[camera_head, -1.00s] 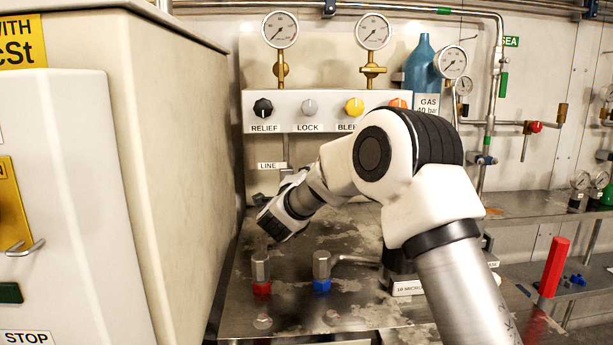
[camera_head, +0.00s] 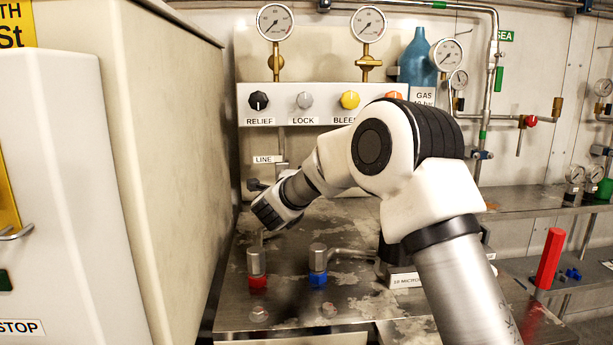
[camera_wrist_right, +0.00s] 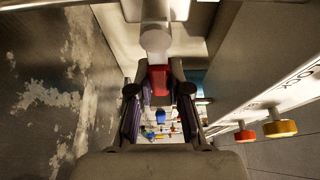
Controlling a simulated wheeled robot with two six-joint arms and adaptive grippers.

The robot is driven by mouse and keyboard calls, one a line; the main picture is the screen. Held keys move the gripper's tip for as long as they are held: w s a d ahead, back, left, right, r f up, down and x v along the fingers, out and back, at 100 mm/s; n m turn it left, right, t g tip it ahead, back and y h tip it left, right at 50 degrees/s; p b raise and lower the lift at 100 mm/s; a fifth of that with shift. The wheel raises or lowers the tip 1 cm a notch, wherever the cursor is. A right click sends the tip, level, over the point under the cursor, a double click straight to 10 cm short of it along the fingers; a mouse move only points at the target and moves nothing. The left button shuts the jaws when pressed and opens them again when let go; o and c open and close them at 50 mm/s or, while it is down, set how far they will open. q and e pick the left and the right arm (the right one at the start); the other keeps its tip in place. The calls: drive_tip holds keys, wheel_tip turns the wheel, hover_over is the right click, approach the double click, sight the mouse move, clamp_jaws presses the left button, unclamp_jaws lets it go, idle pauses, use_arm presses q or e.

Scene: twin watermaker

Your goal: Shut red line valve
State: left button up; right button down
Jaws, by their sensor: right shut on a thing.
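A red handle piece (camera_wrist_right: 158,79) with a pale rounded end sits between the fingers of my right gripper (camera_wrist_right: 159,100) in the right wrist view. The gripper is shut on it. In the head view, my right gripper (camera_head: 268,213) is in front of the wall pipe under the LINE label (camera_head: 268,159), above the back of the metal bench. The gripper hides the red handle there. My left gripper is not in view.
Two grey-capped fittings stand on the bench (camera_head: 345,310), one with a red collar (camera_head: 257,281), one with a blue collar (camera_head: 318,279). A knob panel (camera_head: 325,90) is behind. A large cabinet (camera_head: 160,150) closes off the left side.

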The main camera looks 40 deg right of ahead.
drive_tip(key=c, duration=1.1)
unclamp_jaws()
drive_tip(key=v, duration=1.2)
drive_tip(key=shift+f, duration=0.1)
